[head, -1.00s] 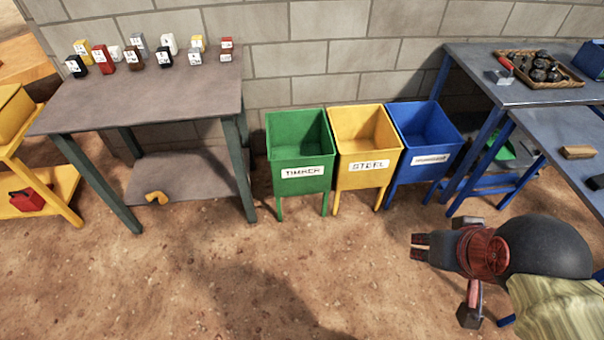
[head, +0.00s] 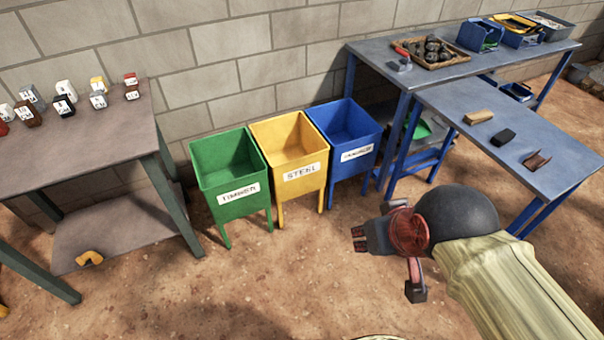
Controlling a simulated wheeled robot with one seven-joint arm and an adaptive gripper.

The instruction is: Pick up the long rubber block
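A black block (head: 503,137), which looks like the rubber block, lies on the near blue table (head: 560,176) at the right. It lies between a tan block (head: 478,117) and a rusty brown angled piece (head: 537,160). My gripper (head: 358,240) is over the dirt floor in front of the blue bin, left of and below the near blue table, well apart from the black block. Its fingers point left and nothing shows between them.
Green (head: 232,193), yellow (head: 290,180) and blue (head: 345,158) bins stand along the wall. A table (head: 105,165) with several labelled blocks is at the left. A back blue table (head: 380,75) holds a tray of dark lumps (head: 430,66) and small bins. Dirt floor in front is open.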

